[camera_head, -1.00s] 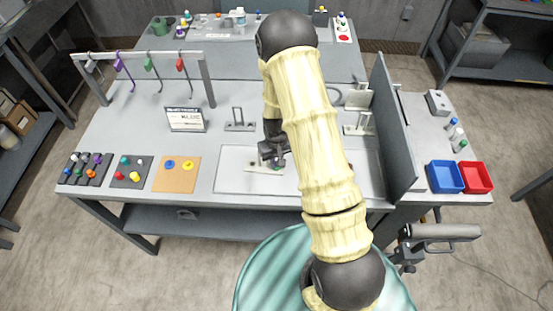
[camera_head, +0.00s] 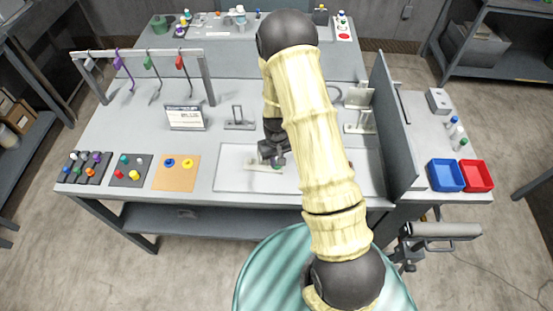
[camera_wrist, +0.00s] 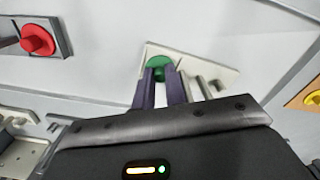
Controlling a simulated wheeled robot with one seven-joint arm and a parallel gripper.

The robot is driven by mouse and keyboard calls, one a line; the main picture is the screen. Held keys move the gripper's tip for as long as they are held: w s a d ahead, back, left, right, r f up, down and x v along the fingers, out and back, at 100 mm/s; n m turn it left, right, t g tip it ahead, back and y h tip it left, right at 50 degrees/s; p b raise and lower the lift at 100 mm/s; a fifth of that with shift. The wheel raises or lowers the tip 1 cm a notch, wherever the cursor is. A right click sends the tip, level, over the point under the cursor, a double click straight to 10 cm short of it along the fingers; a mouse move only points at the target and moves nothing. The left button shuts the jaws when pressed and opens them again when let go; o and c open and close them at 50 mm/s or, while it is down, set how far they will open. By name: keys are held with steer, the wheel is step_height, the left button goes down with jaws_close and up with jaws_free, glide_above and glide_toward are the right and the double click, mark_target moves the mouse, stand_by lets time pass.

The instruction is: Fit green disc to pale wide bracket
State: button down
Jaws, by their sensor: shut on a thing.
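The green disc (camera_wrist: 160,66) is at the fingertips of my gripper (camera_wrist: 159,75), which is shut on it. The pale wide bracket (camera_wrist: 206,69) lies flat just under the fingertips. The disc overlaps one end of the bracket in the wrist view; whether it is seated or only resting there I cannot tell. In the head view my gripper (camera_head: 272,153) is above the right end of the pale bracket (camera_head: 254,168), with a bit of the green disc (camera_head: 277,164) showing. My arm hides the area to the right.
A light mat (camera_head: 230,183) lies beneath the bracket. A red disc on a grey bracket (camera_wrist: 64,38) shows at left in the wrist view. An orange board (camera_head: 176,175) and dark peg boards stand left. A tall grey panel (camera_head: 394,130) borders the right side.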

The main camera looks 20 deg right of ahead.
steer(key=c, duration=1.4)
jaws_free()
steer(key=shift+s+f, duration=0.1)
steer(key=shift+o, duration=0.2)
steer(key=shift+r, duration=0.5)
step_height(320, 180, up, 17)
steer(key=b, duration=0.3)
steer(key=shift+f+b, duration=0.2)
steer(key=shift+b, duration=0.1)
